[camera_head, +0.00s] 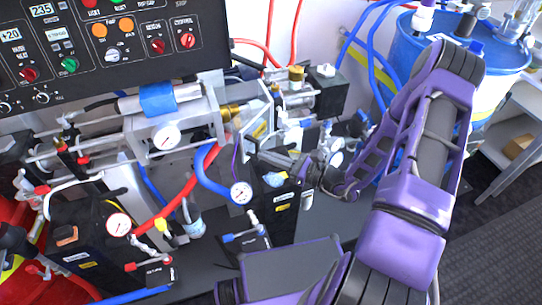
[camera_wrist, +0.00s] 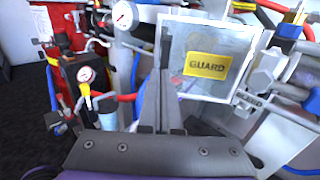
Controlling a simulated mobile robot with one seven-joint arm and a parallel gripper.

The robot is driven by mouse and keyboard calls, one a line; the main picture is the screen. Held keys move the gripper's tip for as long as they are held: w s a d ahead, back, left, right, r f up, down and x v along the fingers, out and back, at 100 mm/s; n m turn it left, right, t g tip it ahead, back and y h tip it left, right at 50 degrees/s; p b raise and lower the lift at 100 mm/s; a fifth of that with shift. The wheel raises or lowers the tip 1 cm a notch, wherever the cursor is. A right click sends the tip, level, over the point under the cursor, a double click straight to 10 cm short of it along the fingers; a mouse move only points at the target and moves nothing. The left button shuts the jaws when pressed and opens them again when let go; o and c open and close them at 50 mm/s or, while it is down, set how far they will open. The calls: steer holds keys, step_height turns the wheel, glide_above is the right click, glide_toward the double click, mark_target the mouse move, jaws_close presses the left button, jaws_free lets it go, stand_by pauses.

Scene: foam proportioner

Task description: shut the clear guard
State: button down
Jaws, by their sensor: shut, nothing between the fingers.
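The clear guard (camera_wrist: 222,42) is a see-through panel with a pale frame and a yellow GUARD label (camera_wrist: 207,66), nearly face-on in the wrist view. In the head view the guard (camera_head: 257,112) shows at a steep angle, standing out from the pump assembly at its right end. My gripper (camera_wrist: 158,75) is shut and empty. Its grey fingers overlap the guard's lower left edge in the wrist view; I cannot tell whether they touch it. In the head view my gripper is among the fittings just below and right of the guard, partly hard to make out.
A control panel (camera_head: 110,40) stands at the upper left. Red and blue hoses, pressure gauges (camera_head: 241,192) and valves crowd the area around the guard. A blue drum (camera_head: 455,50) stands at the right. Dark open floor (camera_head: 490,230) lies at the lower right.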

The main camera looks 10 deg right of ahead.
steer(key=x, duration=0.9)
steer(key=shift+a, duration=0.5)
steer(key=shift+s, duration=0.1)
